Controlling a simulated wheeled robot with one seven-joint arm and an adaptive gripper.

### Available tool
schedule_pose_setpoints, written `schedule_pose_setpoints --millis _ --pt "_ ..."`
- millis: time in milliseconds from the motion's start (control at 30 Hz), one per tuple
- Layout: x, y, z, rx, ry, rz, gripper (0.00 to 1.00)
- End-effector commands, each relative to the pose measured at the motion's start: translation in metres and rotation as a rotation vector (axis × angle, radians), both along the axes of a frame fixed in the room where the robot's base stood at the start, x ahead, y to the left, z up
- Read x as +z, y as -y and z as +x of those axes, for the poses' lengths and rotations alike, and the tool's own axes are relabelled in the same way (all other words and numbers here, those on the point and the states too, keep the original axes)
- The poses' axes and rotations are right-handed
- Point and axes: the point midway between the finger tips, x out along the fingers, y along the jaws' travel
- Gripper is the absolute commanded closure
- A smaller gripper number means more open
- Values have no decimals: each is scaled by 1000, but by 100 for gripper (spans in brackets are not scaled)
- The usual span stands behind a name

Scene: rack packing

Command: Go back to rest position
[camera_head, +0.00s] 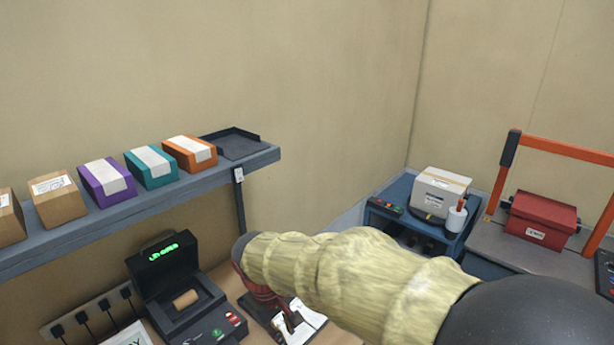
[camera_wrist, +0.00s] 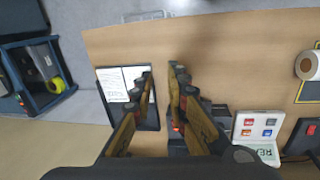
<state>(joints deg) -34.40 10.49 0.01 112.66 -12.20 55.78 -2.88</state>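My arm, in a pale yellow sleeve, reaches across the lower right of the head view. My gripper (camera_head: 272,296) points down over the wooden desk there, largely hidden behind the sleeve. In the wrist view my gripper (camera_wrist: 161,78) shows two brown-padded fingers with a gap between them. Bare desk shows through the gap, and nothing is held. A dark tray with white papers (camera_wrist: 116,84) lies on the desk left of the fingers.
A wall shelf (camera_head: 120,212) holds several boxes and an empty dark tray (camera_head: 234,143). Below it stands a black device with a green display (camera_head: 168,262). At right are a blue cart (camera_head: 392,190) and a red box (camera_head: 541,219) under an orange-handled frame.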

Motion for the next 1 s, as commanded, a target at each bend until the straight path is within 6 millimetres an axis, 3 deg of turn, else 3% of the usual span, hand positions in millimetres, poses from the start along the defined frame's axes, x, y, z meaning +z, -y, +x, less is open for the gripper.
schedule_pose_setpoints --millis 33,200,600,800,1000 --pt "2 20 -11 -51 7 29 84" --pt "9 71 -49 -205 30 117 84" --pt "4 169 -140 -494 143 278 84" --pt "7 209 -167 -603 265 326 84" --pt "26 235 -172 -679 388 358 84"
